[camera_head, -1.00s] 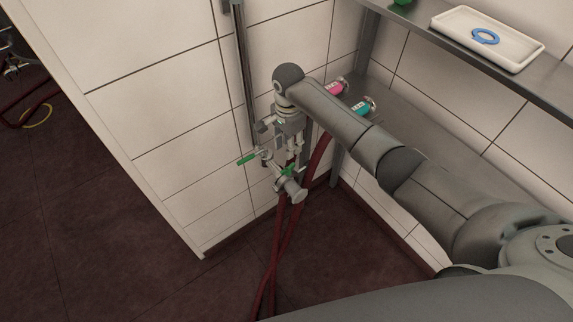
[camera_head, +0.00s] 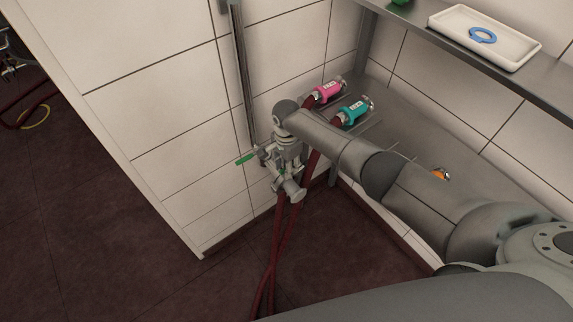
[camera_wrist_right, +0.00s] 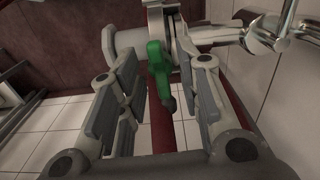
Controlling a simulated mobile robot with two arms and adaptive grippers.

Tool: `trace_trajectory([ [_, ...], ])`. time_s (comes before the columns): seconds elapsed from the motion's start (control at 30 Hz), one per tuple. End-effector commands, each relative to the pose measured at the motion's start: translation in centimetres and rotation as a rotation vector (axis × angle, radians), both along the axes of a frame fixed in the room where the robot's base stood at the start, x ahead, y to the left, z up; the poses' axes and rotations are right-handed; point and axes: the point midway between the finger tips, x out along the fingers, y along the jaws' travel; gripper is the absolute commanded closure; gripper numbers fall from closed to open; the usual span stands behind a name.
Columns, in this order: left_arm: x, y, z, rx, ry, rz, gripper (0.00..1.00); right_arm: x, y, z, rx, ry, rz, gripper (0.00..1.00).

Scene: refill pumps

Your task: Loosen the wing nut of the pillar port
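The green wing nut (camera_wrist_right: 158,70) shows in the right wrist view, on a grey metal port (camera_wrist_right: 126,43). My right gripper (camera_wrist_right: 165,92) is open, with its fingers on either side of the wing nut and gaps visible between. In the head view my right gripper (camera_head: 287,158) is low in front of the pillar (camera_head: 240,75), over the port fitting (camera_head: 293,190). The gripper and wrist hide much of the fitting there. My left gripper is not in view.
Dark red hoses (camera_head: 276,245) hang below the fitting to the floor. Pink (camera_head: 327,91) and teal (camera_head: 353,111) couplings lie on the lower shelf. A green handle (camera_head: 245,158) sticks out left of the fitting. A white tray (camera_head: 474,37) with a blue ring stands on the upper shelf.

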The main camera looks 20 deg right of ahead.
Motion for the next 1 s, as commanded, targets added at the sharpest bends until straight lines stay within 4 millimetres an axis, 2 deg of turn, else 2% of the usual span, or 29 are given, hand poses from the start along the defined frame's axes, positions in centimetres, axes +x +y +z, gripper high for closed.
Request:
trace_trajectory([
  [0.13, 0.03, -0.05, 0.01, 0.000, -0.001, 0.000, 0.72, 0.01, 0.03, 0.03, 0.000, 0.000, 0.001, 0.68],
  [0.17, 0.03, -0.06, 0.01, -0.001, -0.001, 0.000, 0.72, 0.01, 0.03, 0.03, 0.000, 0.000, 0.000, 0.70],
  [0.4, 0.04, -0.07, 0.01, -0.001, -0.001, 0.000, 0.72, 0.01, 0.03, 0.04, 0.000, 0.000, 0.001, 1.00],
  [0.77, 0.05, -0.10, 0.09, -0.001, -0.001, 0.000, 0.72, 0.00, 0.05, 0.05, 0.001, 0.000, 0.027, 1.00],
  [1.0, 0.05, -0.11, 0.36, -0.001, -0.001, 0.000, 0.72, -0.03, 0.11, 0.05, 0.001, 0.003, 0.147, 1.00],
])
